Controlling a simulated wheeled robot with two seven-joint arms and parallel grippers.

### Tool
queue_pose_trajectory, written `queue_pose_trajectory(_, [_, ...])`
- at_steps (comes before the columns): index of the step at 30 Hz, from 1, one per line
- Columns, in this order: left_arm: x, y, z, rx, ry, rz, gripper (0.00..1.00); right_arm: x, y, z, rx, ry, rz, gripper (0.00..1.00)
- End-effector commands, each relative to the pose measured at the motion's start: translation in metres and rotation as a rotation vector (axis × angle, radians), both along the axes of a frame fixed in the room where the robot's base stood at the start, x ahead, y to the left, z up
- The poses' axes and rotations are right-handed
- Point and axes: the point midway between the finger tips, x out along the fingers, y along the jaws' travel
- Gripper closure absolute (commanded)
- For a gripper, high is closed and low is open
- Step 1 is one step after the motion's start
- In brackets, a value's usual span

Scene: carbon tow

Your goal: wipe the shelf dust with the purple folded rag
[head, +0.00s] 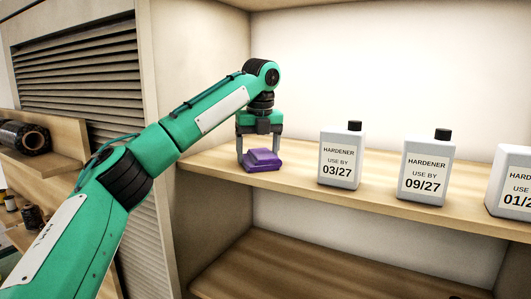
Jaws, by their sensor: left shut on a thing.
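The purple folded rag (262,162) is at the left end of the upper wooden shelf (300,179), at its surface. My left gripper (260,150) points down over the rag, with one finger on each side, and is shut on it. Whether the rag presses on the board or sits just above it is hard to tell. No dust can be made out on the shelf in this view. My right gripper is not in view.
White hardener bottles stand to the right on the same shelf: 03/27 (341,158), 09/27 (425,170) and one cut off (512,182). A lower shelf (310,268) is bare. The cabinet's side wall (205,75) stands left of the gripper.

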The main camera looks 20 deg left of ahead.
Motion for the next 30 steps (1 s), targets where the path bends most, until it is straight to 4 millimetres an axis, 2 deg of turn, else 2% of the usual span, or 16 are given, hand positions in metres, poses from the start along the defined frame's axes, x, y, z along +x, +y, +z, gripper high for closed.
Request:
queue_pose_trajectory(3, [0.001, 0.011, 0.000, 0.000, 0.000, 0.002, 0.47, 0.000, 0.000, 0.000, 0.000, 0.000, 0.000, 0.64])
queue_pose_trajectory(11, [0.002, 0.022, 0.000, -0.002, 0.000, 0.003, 0.47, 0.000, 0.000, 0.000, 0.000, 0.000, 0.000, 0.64])
queue_pose_trajectory(21, [0.004, 0.054, -0.003, -0.001, 0.000, 0.003, 0.47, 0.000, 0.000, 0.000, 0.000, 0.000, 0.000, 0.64])
queue_pose_trajectory(30, [0.006, 0.073, -0.003, -0.002, 0.001, 0.004, 0.47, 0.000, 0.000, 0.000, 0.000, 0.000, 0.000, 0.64])
